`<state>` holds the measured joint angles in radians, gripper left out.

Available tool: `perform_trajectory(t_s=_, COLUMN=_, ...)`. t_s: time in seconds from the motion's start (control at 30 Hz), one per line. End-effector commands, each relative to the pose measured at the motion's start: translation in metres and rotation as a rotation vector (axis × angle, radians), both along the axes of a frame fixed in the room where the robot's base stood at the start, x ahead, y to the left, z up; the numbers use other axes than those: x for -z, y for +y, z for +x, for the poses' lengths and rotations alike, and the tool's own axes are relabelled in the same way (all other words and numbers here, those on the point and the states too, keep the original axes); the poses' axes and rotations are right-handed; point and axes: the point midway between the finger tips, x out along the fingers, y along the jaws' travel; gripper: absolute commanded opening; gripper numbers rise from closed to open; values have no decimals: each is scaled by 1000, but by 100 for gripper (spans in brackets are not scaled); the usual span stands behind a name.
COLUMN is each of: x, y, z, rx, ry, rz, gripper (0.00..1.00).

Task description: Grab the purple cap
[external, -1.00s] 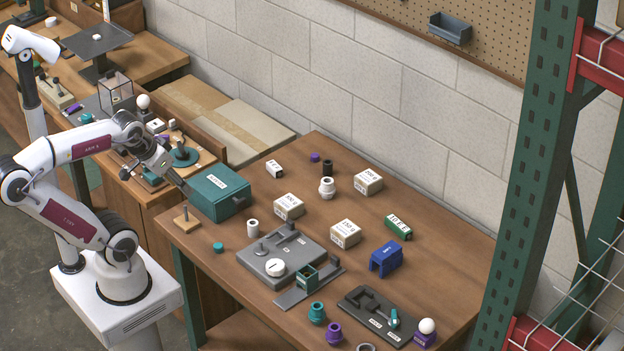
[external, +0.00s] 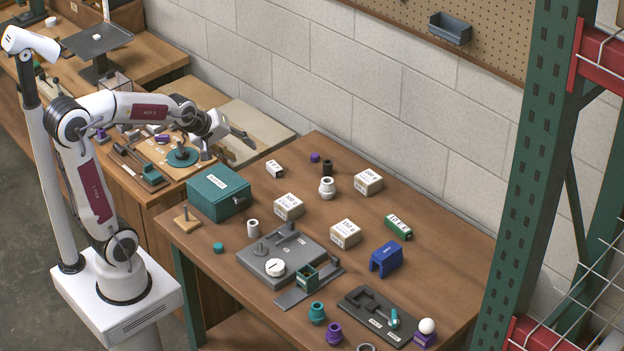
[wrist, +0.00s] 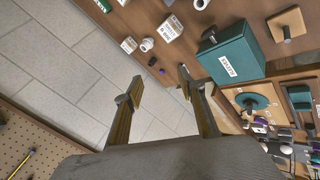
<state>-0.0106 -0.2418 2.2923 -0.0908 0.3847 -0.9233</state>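The small purple cap (external: 315,157) sits on the wooden table near its back edge, close to the wall. It also shows in the wrist view (wrist: 162,71), small and between the fingertips in the picture but well beyond them. My gripper (external: 248,139) is raised to the left of the cap, above and behind the teal box. In the wrist view my gripper (wrist: 160,84) has its two fingers spread wide, with nothing between them.
A black cylinder (external: 327,168) and a white fitting (external: 327,188) stand just in front of the cap. A white labelled box (external: 275,169) lies to its left. The teal box (external: 219,194) stands at the table's left. A purple fitting (external: 333,333) is at the front.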

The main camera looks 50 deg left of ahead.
Motion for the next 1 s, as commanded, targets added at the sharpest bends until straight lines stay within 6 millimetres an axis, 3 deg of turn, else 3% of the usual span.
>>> perform_trajectory(t_s=0.53, x=34, y=11, z=118, rx=-460, ry=-111, rz=-407, gripper=40)
perform_trajectory(t_s=1.0, x=85, y=28, z=203, rx=-827, ry=-216, rz=-783, gripper=40)
